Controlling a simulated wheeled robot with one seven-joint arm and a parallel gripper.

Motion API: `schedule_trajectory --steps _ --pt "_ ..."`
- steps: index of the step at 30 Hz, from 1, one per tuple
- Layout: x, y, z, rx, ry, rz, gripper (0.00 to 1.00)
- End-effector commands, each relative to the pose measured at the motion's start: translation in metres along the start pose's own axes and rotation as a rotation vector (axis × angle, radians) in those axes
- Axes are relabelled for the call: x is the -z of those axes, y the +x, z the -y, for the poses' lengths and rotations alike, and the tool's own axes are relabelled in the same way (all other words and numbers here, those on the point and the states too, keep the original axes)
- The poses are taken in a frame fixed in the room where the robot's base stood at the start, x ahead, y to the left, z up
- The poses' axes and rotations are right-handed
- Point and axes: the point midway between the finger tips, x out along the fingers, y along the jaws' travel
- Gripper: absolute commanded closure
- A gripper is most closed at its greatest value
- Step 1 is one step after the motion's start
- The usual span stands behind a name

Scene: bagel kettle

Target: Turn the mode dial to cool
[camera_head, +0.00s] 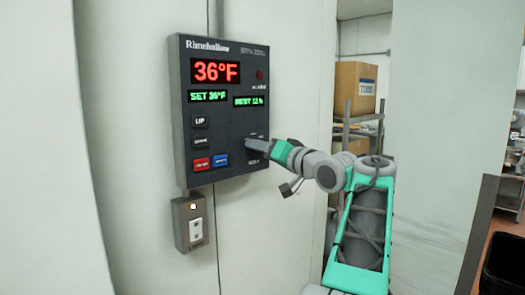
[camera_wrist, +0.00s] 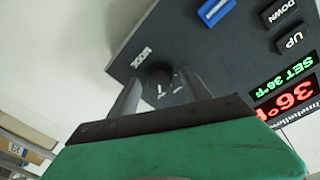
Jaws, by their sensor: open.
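The dark control panel (camera_head: 222,120) hangs on a pale wall, with a red 36°F readout and green SET 36°F and REST texts. The round black mode dial (camera_wrist: 157,74) shows in the wrist view at the panel's lower part, between my two fingers, beside a small white label. Small white marks lie near it, too small to read. My gripper (camera_head: 250,143) is at the panel's lower right, and hides the dial in the head view. In the wrist view my gripper (camera_wrist: 159,88) is open, one finger on each side of the dial. I cannot tell whether they touch it.
The UP button (camera_head: 200,121), DOWN button (camera_head: 201,141), red button (camera_head: 202,164) and blue button (camera_head: 221,160) sit left of my gripper. A small switch box (camera_head: 193,222) hangs below the panel. A shelf with a cardboard box (camera_head: 355,88) stands behind at right.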

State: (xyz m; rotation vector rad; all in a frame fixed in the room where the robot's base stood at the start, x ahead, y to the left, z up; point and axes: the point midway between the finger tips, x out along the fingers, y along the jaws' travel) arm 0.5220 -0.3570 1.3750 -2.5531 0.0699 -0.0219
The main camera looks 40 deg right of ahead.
Motion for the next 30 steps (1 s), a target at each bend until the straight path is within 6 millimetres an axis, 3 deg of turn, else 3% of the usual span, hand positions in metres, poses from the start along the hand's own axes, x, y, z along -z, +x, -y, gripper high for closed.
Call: schedule_trajectory --steps 21,30 --pt "-0.0003 -0.0003 -0.0001 0.000 0.000 0.001 0.99" --pt "-0.0011 -0.0003 -0.0007 0.001 -0.013 0.000 1.00"
